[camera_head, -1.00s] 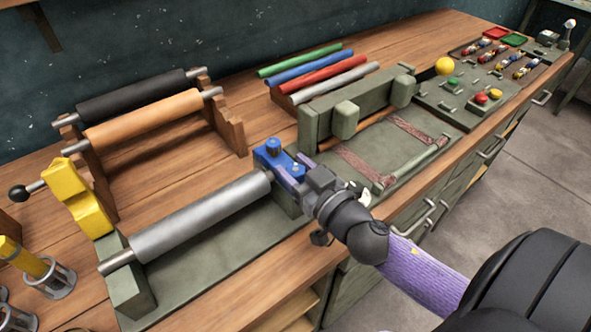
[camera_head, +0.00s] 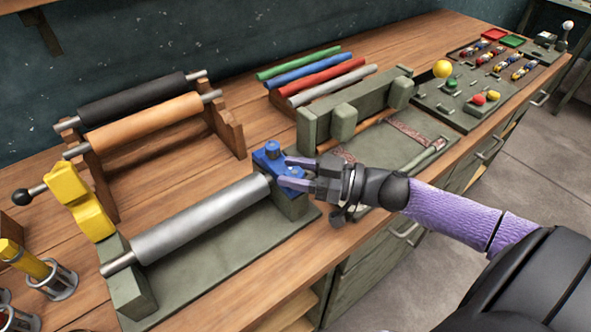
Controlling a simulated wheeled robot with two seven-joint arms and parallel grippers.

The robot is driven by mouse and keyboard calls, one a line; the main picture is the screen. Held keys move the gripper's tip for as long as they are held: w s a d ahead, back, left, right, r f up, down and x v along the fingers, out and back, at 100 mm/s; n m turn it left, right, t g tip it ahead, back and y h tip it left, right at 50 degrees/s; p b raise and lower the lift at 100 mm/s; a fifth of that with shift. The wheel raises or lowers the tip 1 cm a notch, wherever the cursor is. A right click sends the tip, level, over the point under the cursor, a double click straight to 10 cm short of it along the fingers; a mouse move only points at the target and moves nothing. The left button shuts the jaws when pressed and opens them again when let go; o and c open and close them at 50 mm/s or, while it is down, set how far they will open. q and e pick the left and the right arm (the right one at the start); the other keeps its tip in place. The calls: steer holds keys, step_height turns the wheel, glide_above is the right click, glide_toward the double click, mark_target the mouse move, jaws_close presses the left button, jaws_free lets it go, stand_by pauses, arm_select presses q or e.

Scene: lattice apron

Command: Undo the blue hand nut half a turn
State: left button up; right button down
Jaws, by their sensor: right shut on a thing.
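A blue clamp block (camera_head: 265,163) sits on the green stand at the right end of a grey steel roller (camera_head: 200,222). A blue knob (camera_head: 272,147) stands on its back part and is free. My right gripper (camera_head: 289,171) reaches in from the right, its purple-grey fingers on both sides of the blue hand nut (camera_head: 294,171) on the block's front part. It is shut on that nut; the fingers partly hide it. My left gripper is out of view.
A yellow clamp (camera_head: 82,203) with a black ball lever stands at the roller's left end. Black and orange rollers (camera_head: 140,122) rest on a wooden rack behind. A green frame tray (camera_head: 375,165) lies right, behind my wrist. Bare bench is behind the roller.

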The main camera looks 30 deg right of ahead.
steer(key=shift+f, duration=0.1)
stand_by(0.4)
steer(key=shift+c, duration=1)
jaws_free()
steer(key=p+v, duration=0.2)
steer(key=v, duration=0.7)
steer(key=shift+s+d, duration=0.25)
steer(key=shift+d, duration=0.1)
